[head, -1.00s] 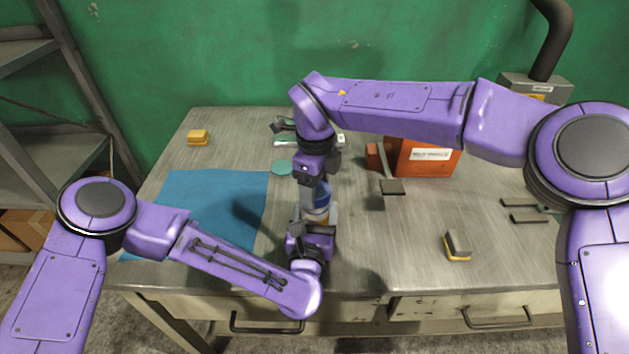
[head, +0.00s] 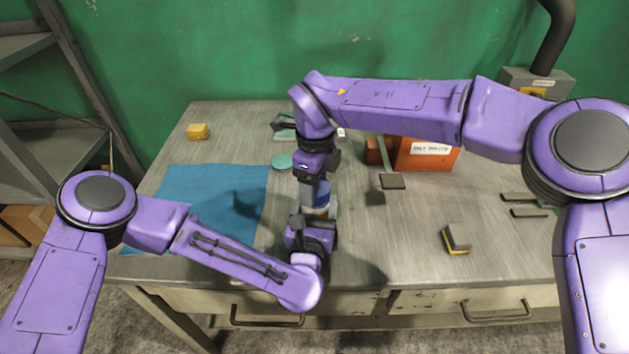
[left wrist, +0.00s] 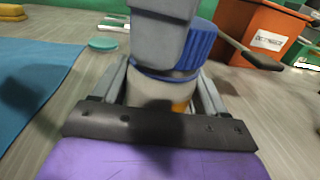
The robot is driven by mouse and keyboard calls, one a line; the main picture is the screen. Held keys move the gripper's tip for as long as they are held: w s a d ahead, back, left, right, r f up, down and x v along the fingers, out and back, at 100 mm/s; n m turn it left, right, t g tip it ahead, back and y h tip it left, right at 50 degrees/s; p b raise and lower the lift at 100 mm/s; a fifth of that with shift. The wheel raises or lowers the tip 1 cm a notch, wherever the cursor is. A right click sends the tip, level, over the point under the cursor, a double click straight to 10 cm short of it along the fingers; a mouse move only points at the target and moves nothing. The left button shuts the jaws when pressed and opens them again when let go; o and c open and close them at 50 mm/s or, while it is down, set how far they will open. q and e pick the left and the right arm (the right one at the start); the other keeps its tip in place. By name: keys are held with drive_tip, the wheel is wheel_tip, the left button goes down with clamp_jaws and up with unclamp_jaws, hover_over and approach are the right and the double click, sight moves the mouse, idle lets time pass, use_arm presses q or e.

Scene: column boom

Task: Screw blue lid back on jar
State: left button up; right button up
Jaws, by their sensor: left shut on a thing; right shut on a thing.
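A pale jar with an orange patch (left wrist: 158,93) stands between the fingers of my left gripper (left wrist: 162,92), which is shut on it. The blue ribbed lid (left wrist: 202,46) sits at the top of the jar; it also shows in the head view (head: 322,198). My right gripper (head: 319,190) comes from above and is shut on the lid. Its grey finger covers much of the lid in the left wrist view. Whether the lid's thread is engaged cannot be told.
A blue mat (head: 215,200) lies left of the jar, with a teal disc (head: 281,161) behind. An orange box (head: 425,154) stands back right. A yellow-and-grey block (head: 455,239) lies at right; a yellow block (head: 198,132) lies back left. The front right is mostly clear.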

use_arm(q)
clamp_jaws()
use_arm(e)
drive_tip(key=m, duration=0.4)
drive_tip(key=shift+f, duration=0.1)
drive_tip(key=m, duration=1.2)
drive_tip(key=shift+d, duration=0.1)
drive_tip(key=m, duration=0.3)
drive_tip(key=shift+m, duration=0.3)
drive_tip(key=m, duration=1.4)
drive_tip(key=shift+m, duration=0.4)
drive_tip(key=m, duration=0.4)
drive_tip(key=shift+m, duration=0.3)
drive_tip(key=o, duration=1)
